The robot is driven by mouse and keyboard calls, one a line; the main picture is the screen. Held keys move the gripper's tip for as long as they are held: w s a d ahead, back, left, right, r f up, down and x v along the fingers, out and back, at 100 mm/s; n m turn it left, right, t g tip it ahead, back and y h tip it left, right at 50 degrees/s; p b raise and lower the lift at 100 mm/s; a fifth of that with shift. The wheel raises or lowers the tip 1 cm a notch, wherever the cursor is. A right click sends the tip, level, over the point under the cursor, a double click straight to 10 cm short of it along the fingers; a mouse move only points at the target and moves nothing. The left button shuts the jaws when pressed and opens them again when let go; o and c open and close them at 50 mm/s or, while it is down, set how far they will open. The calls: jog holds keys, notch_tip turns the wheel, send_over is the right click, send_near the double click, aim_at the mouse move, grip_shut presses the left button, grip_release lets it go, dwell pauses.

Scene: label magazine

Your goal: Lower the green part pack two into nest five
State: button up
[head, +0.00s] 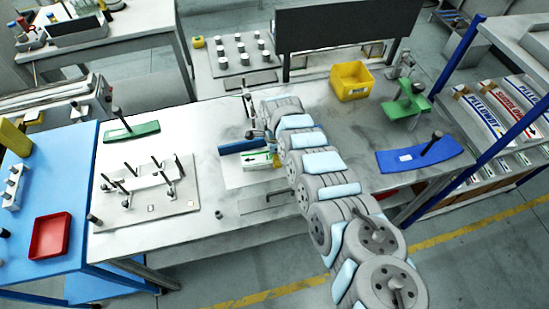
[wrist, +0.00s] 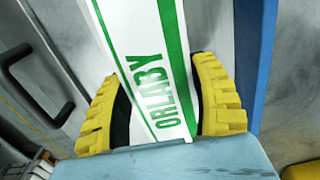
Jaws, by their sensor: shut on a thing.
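In the head view the white and green pack (head: 258,160) is at the end of my arm, over the middle of the bench. A blue strip stands close beside it (head: 243,145); it also shows to the right of the pack in the wrist view (wrist: 264,60). I cannot tell which place is nest five, and the pack's far end is out of view.
A plate with several upright pins (head: 180,208) lies to the left on the bench (head: 300,232). A green plate with a black knob (head: 130,132) lies behind it. A yellow bin (head: 352,80) and a blue plate (head: 415,160) are to the right. A black handle (wrist: 35,85) shows at left in the wrist view.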

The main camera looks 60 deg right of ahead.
jog(key=shift+s+a+r+p, duration=0.3)
jog(key=shift+s+r+p, duration=0.1)
jog(key=shift+r, duration=0.25)
jog(key=shift+s+a+r+p, duration=1.25)
jog(key=shift+a+r+p, duration=0.2)
jog(key=shift+a+p, duration=0.45)
jog(key=shift+s+a+r+p, duration=1.2)
jog(key=shift+a+r+p, duration=0.4)
jog(key=shift+p, duration=0.45)
jog(key=shift+s+a+r+p, duration=1.3)
jog(key=shift+a+p, duration=0.5)
jog(key=shift+p, duration=0.2)
